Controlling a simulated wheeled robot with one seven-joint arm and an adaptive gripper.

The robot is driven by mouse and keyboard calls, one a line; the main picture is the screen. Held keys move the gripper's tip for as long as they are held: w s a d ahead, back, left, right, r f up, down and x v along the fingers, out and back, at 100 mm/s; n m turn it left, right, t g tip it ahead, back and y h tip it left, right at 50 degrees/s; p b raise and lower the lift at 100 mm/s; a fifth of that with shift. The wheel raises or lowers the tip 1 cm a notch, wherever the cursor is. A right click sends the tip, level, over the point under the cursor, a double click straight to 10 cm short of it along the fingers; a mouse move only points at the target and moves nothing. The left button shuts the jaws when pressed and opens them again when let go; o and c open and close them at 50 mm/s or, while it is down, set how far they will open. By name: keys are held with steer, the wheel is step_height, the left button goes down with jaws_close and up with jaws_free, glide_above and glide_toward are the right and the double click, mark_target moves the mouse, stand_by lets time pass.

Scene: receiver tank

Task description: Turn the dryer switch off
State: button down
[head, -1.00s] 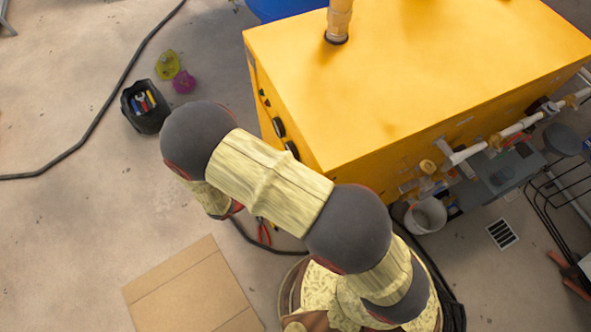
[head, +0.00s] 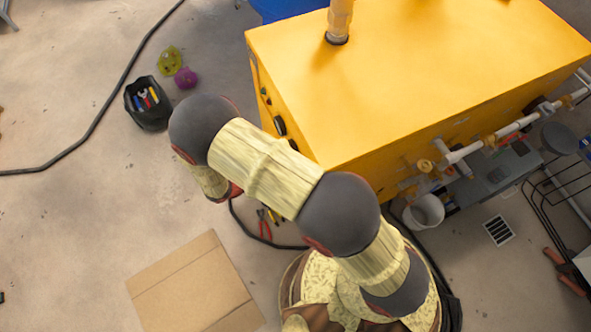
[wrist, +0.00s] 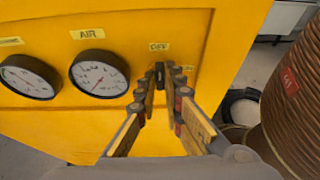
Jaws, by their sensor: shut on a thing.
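The yellow dryer cabinet (head: 420,70) stands at the upper right in the head view; its front panel (wrist: 60,125) fills much of the wrist view. On the panel is a small dark switch (wrist: 160,70), just below a label reading OFF (wrist: 159,46). A second small label (wrist: 187,69) to its right is partly covered by a finger. My gripper (wrist: 161,82) has its two fingers converging at the switch, with the tips shut on it. The switch's exact position is hard to tell behind the fingertips. In the head view my arm hides the fingertips.
Two round gauges, one (wrist: 99,73) under an AIR label and another (wrist: 29,77), sit left of the switch. Piping (head: 490,143) runs along the cabinet's side. A tool bucket (head: 147,103), a cardboard sheet (head: 195,285) and red-handled pliers (head: 264,224) lie on the floor.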

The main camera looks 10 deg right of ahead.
steer(key=c, duration=1.9)
jaws_free()
steer(key=shift+a, duration=0.1)
steer(key=v, duration=1.2)
steer(key=shift+f, duration=0.15)
